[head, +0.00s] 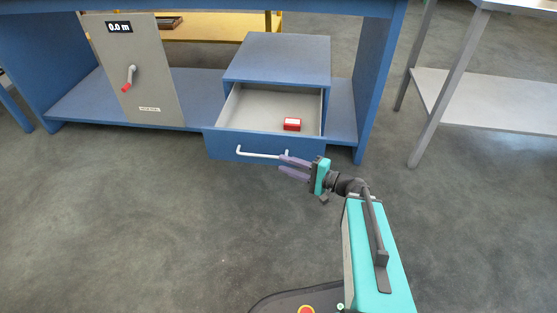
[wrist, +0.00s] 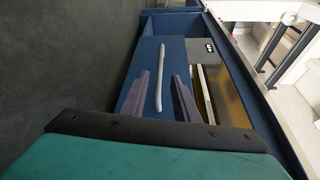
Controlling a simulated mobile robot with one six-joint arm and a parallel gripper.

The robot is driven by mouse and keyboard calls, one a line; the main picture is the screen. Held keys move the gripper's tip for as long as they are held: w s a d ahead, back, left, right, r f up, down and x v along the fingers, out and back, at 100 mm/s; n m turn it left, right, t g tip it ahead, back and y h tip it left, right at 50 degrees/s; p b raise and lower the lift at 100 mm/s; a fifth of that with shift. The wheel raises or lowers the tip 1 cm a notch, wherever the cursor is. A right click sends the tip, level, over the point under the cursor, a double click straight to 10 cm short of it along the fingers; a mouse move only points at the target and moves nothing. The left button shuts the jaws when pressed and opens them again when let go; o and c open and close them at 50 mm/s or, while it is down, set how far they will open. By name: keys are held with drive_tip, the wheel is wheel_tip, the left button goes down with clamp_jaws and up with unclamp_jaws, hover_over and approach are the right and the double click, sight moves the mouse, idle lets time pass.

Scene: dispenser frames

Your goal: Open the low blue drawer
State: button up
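The low blue drawer (head: 222,144) is pulled out of its blue cabinet (head: 280,58), so its grey inside shows in the head view. A pale bar handle (head: 252,154) runs across the drawer front. My gripper (head: 281,163) is at the handle's right end, in front of the drawer. In the wrist view, the two purple fingers of my gripper (wrist: 160,76) stand apart, with the handle (wrist: 165,52) showing between them. I see gaps on both sides of the handle; contact is not visible.
A grey panel (head: 133,75) with a red-knobbed crank and a "0.0 m" display stands left of the cabinet. A blue bench leg (head: 377,75) stands to the right, and a grey table (head: 490,101) beyond it. The floor (head: 150,220) in front is clear.

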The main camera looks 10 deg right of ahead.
drive_tip(key=shift+p+v, duration=0.3)
drive_tip(key=shift+v, duration=1.25)
drive_tip(key=shift+a, duration=0.1)
